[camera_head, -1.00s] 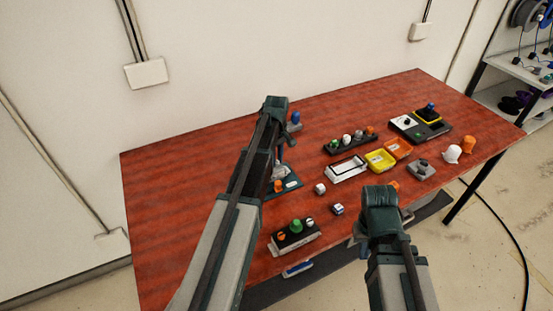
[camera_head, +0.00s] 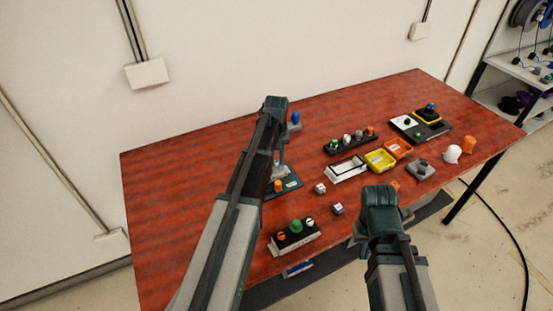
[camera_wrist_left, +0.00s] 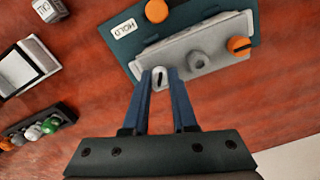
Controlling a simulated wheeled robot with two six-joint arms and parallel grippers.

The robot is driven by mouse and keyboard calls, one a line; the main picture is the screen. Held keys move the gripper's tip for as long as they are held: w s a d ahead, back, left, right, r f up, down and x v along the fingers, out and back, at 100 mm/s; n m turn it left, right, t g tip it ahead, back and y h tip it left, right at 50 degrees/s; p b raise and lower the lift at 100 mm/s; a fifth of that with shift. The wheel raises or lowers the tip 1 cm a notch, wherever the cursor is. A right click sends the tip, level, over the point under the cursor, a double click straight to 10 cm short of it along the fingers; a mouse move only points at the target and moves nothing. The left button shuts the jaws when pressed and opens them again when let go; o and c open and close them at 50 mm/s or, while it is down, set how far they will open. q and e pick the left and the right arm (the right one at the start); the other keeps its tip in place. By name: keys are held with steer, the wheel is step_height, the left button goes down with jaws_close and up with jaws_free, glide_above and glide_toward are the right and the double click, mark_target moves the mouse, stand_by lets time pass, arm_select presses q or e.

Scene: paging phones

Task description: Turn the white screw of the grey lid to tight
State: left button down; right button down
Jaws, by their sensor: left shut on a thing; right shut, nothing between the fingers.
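The grey lid (camera_wrist_left: 195,48) lies on a teal base (camera_wrist_left: 125,45) marked HOLD, seen in the left wrist view. The white screw (camera_wrist_left: 159,79), with a dark slot, sits at the lid's near edge. My left gripper (camera_wrist_left: 160,82) has its blue fingers shut on the white screw, one on each side. An orange slotted screw (camera_wrist_left: 239,46) stands at the lid's right end. In the head view, my left arm partly covers the teal base (camera_head: 290,184). My right gripper (camera_head: 378,215) is shut and empty near the table's front edge; its fingertips are mostly hidden.
An orange knob (camera_wrist_left: 156,10) stands beside the lid. A black block with coloured knobs (camera_head: 294,236) lies near the front edge. Two small cubes (camera_head: 320,188) (camera_head: 338,209), a white tray (camera_head: 346,168) and a yellow tray (camera_head: 380,160) lie to the right. The table's left is clear.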

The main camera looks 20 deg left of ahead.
mark_target(276, 161)
arm_select(q)
steer(key=m, duration=0.5)
steer(key=shift+m, duration=0.3)
steer(key=m, duration=0.5)
steer(key=shift+m, duration=0.4)
steer(key=c, duration=0.7)
jaws_free()
steer(key=shift+r, duration=0.1)
step_height(276, 161, up, 14)
steer(key=p, duration=1.4)
